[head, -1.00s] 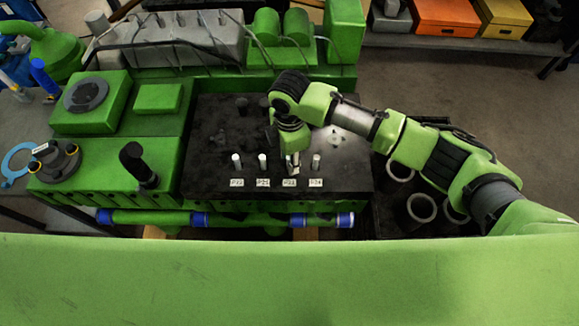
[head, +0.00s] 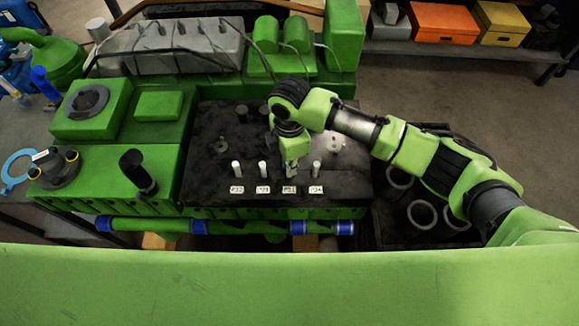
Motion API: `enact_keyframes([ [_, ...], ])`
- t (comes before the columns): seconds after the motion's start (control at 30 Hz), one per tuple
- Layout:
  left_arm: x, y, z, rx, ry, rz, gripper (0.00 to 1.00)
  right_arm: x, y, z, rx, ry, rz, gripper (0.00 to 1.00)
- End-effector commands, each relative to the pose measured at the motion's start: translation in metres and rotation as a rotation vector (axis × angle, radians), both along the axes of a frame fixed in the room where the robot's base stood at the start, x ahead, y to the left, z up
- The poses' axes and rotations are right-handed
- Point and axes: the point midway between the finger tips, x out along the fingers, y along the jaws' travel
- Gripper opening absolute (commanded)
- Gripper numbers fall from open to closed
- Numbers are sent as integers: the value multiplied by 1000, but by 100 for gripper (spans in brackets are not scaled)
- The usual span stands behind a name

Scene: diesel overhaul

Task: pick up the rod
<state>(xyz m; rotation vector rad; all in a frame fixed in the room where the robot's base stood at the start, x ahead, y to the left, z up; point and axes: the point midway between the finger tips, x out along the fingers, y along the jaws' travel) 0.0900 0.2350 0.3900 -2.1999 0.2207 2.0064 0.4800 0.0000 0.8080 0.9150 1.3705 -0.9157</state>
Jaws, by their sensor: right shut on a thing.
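Several short pale rods stand upright in a row near the front of the black plate (head: 215,185), with small white labels in front of them. Rods show at the left (head: 236,168), beside it (head: 262,168) and at the right end (head: 316,169). My right gripper (head: 292,168) points down at the place between the last two, behind the third label (head: 289,189). It is shut on a rod there, which its fingers mostly hide. I cannot tell whether that rod is clear of the plate. My left gripper is not in view.
A dark upright cylinder (head: 138,171) stands on the green block left of the plate. Dark tubes with pale rims (head: 422,213) stand in a bin right of the plate. A green pipe with blue bands (head: 250,227) runs along the front.

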Motion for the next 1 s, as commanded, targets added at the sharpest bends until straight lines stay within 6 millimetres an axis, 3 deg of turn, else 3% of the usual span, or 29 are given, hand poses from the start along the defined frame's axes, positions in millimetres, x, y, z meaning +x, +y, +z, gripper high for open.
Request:
enact_keyframes([
  [0.7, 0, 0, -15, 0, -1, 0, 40, 1, 1, 132, 3, -4, 1, 0],
  [1.0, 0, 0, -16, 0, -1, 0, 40, 0, 0, 168, 0, -1, 1, 0],
])
